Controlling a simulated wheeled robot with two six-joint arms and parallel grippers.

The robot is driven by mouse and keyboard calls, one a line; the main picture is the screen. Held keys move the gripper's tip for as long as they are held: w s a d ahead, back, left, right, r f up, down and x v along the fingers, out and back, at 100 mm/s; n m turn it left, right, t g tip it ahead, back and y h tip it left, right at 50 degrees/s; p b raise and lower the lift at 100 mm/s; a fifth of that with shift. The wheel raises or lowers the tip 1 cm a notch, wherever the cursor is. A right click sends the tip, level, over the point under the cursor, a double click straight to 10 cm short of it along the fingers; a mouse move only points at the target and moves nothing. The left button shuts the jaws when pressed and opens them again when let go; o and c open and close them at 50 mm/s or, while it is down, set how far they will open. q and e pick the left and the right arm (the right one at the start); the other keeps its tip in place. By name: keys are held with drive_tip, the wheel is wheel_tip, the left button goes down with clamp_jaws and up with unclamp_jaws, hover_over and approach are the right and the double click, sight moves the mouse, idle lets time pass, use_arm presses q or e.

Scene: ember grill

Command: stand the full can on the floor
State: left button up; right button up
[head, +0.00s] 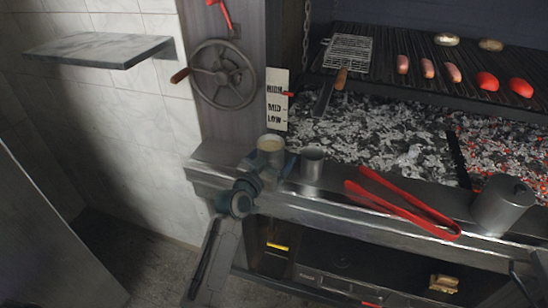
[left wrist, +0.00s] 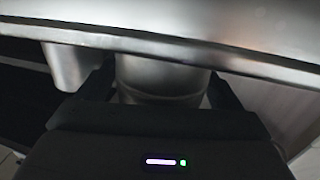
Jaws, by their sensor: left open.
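The full can (head: 270,146), a metal can with tan contents up near its rim, stands upright on the steel ledge (head: 330,194) at the front of the grill. My left gripper (head: 270,166) is open, with one finger on each side of this can. In the left wrist view the can (left wrist: 158,72) shows between the two dark fingers of the gripper (left wrist: 160,90). I cannot tell whether the fingers touch it. The floor (head: 150,262) shows at the lower left. My right gripper is not in view.
A second metal can (head: 312,164) stands close to the right of the full can. Hot coals (head: 380,135) are behind. A wall shelf (head: 100,50) juts out at upper left.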

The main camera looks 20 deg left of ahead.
use_arm(q)
drive_tip(key=b+v, duration=0.1)
drive_tip(key=v, duration=1)
drive_tip(key=shift+s, duration=0.3)
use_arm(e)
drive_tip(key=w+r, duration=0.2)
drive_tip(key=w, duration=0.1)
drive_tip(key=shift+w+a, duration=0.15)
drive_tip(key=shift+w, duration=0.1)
use_arm(q)
drive_tip(key=shift+a+f, duration=0.1)
drive_tip(key=shift+a, duration=0.05)
